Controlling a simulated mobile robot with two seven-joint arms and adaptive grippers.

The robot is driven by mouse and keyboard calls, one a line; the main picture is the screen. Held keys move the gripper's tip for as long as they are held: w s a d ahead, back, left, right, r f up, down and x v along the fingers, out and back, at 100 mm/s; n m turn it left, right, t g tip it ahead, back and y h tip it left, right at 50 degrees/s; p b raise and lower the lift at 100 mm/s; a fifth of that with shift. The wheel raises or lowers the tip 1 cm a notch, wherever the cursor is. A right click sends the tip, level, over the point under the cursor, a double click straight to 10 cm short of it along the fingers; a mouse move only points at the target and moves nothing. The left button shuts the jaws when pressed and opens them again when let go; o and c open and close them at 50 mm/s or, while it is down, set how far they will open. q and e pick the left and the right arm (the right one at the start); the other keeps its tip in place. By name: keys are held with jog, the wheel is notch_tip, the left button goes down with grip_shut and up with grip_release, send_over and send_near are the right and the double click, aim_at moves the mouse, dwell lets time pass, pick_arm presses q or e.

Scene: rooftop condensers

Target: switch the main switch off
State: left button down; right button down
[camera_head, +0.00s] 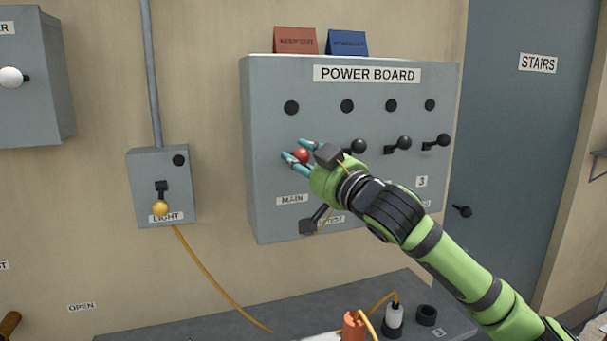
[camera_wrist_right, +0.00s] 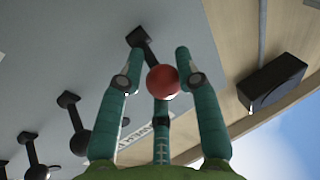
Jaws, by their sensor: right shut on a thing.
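The main switch on the grey power board (camera_head: 265,215) has a red ball knob (camera_head: 302,155), above the MAIN label (camera_head: 292,198). My right gripper (camera_head: 303,153) is shut on this red knob, with its teal fingers around it. In the right wrist view the red knob (camera_wrist_right: 163,80) sits between the fingers, at the end of a short black lever arm (camera_wrist_right: 146,52). The gripper hides part of the lever in the head view. My left gripper is not in view.
Black-knobbed levers (camera_head: 403,142) stand right of the main switch. Red (camera_head: 295,40) and blue (camera_head: 347,43) pieces rest on the board's top. A light switch box (camera_head: 159,190) hangs left. A grey bench (camera_head: 240,323) below carries an orange item (camera_head: 353,327) and a white-and-black item (camera_head: 393,320).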

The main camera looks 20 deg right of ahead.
notch_tip(320, 180, down, 3)
jog(key=n+t+y+b, duration=0.2)
jog(key=t+y+b, duration=0.1)
jog(key=b, duration=0.4)
jog(key=n+t+y+b, duration=0.2)
jog(key=t+y+b, duration=0.1)
jog(key=b, duration=0.4)
jog(key=shift+f+n, duration=0.2)
jog(key=shift+n, duration=0.2)
jog(key=c, duration=0.9)
grip_release()
jog(key=shift+s, duration=0.1)
jog(key=shift+c, duration=0.2)
jog(key=shift+a, duration=0.1)
jog(key=shift+f, duration=0.3)
jog(key=v, duration=1.1)
jog(key=shift+s+f, duration=0.2)
jog(key=shift+f, duration=0.05)
